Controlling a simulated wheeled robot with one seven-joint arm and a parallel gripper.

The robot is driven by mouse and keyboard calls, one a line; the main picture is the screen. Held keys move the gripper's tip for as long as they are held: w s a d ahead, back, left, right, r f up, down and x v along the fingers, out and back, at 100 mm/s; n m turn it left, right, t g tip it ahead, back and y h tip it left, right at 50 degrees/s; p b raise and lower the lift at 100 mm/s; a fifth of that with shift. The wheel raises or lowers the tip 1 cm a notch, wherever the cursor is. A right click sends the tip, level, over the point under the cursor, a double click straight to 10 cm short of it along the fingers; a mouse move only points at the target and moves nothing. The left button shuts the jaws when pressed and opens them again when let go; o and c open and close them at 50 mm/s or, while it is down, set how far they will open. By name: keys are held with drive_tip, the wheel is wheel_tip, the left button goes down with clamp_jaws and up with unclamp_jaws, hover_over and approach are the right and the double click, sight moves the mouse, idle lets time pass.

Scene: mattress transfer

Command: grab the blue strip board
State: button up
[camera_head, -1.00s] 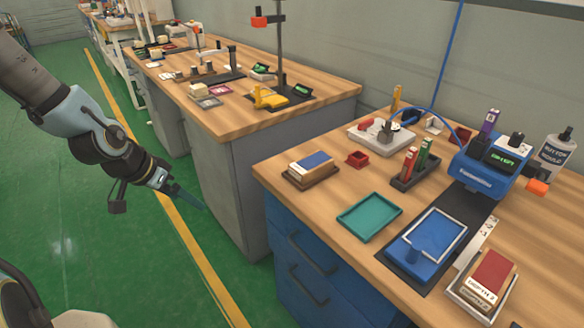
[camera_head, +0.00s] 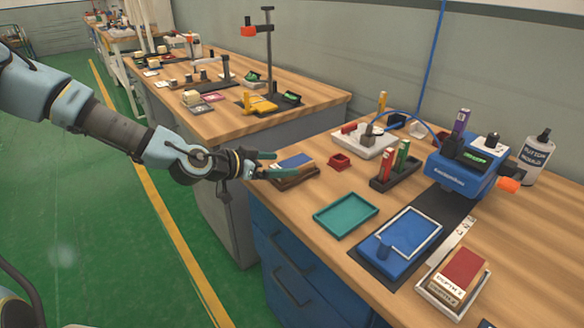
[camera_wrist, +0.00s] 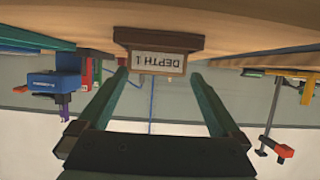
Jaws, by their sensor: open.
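The blue strip board (camera_head: 296,160) lies flat in a brown wooden holder (camera_head: 297,180) on the near bench's left end. Nothing is held. Whether a finger touches the holder cannot be told.
A teal tray (camera_head: 346,215), a blue tray fixture (camera_head: 402,238) and a red block in a white holder (camera_head: 460,273) lie to the right. A small red box (camera_head: 339,162) and a dark pen rack (camera_head: 394,176) stand behind. Bare wood lies between them.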

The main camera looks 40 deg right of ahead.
sight(292, 163)
drive_tip(key=x, duration=0.1)
drive_tip(key=p+x, duration=0.1)
drive_tip(key=x, duration=0.2)
drive_tip(key=shift+s+d+r+p, duration=0.1)
drive_tip(key=shift+s+d+p, duration=0.2)
drive_tip(key=shift+p, duration=0.1)
drive_tip(key=shift+d+f, duration=0.2)
drive_tip(key=shift+c, duration=0.2)
drive_tip(key=c, duration=1.3)
